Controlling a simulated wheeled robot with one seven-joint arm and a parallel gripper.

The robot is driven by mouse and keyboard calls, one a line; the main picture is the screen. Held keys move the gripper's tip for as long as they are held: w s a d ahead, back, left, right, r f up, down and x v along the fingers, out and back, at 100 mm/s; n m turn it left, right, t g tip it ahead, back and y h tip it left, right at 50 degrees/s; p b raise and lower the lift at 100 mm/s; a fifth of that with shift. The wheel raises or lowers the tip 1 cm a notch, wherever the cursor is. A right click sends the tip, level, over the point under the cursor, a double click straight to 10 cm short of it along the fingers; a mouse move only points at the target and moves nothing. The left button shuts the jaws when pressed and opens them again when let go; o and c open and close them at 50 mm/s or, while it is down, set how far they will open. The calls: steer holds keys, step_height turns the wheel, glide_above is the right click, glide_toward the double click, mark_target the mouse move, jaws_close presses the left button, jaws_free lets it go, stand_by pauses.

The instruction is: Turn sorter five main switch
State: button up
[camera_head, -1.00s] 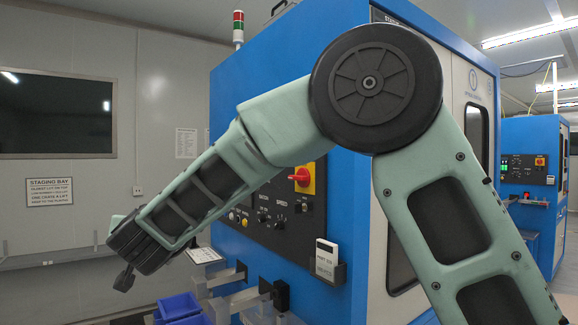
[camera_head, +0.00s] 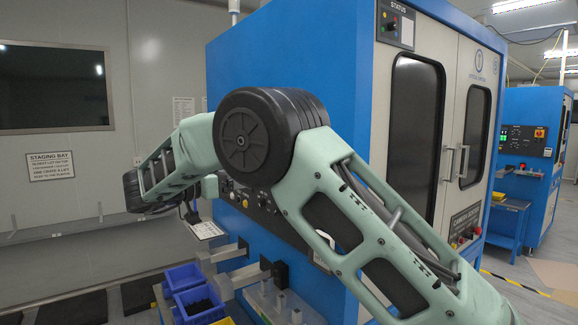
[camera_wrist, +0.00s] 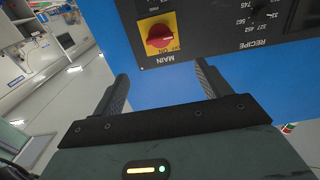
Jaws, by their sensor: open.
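The main switch is a red rotary knob (camera_wrist: 159,36) on a yellow plate (camera_wrist: 173,20), on a dark control panel (camera_wrist: 225,38) marked MAIN and RECIPE. The lettering appears upside down in the wrist view. My gripper (camera_wrist: 162,71) is open and empty, its two dark fingers spread apart. The knob lies just beyond the fingertips, roughly in line with the gap between them, and no finger touches it. In the head view my arm hides the switch, and I cannot make out the gripper's fingers.
The blue sorter cabinet (camera_head: 290,75) carries the panel on its side. A second blue machine (camera_head: 522,110) stands at the right. Open floor shows at the left in the wrist view.

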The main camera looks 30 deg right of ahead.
steer(key=d+p, duration=0.5)
steer(key=d, duration=0.8)
steer(key=shift+w+d, duration=0.25)
steer(key=shift+d, duration=0.1)
steer(key=c, duration=1)
